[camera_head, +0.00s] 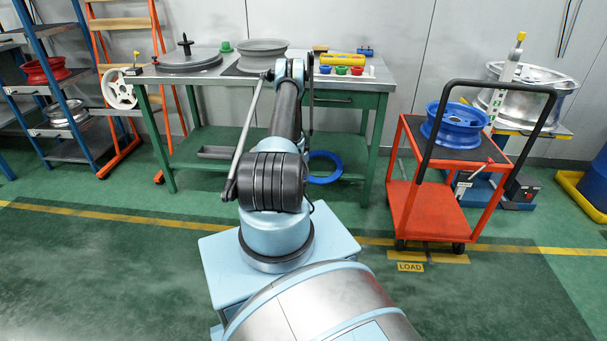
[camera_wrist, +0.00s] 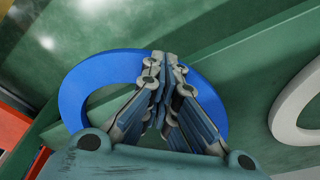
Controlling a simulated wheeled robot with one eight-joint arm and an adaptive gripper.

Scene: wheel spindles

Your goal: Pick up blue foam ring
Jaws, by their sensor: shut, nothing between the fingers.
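The blue foam ring (camera_head: 336,172) lies on the green lower shelf (camera_head: 350,146) of the workbench, partly hidden behind my arm in the head view. In the wrist view the ring (camera_wrist: 72,98) is large, and my gripper covers its lower part. My gripper (camera_wrist: 166,60) is shut and empty, with its fingertips overlapping the far rim of the ring in the picture. I cannot tell how high the fingertips are above the ring. In the head view my arm hides the gripper.
A pale ring (camera_wrist: 286,112) shows at the right edge of the wrist view. The bench top (camera_head: 225,75) above holds a grey wheel rim (camera_head: 262,48) and small coloured cups. A grey tray (camera_head: 216,152) lies on the lower shelf. A red cart (camera_head: 432,212) stands to the right.

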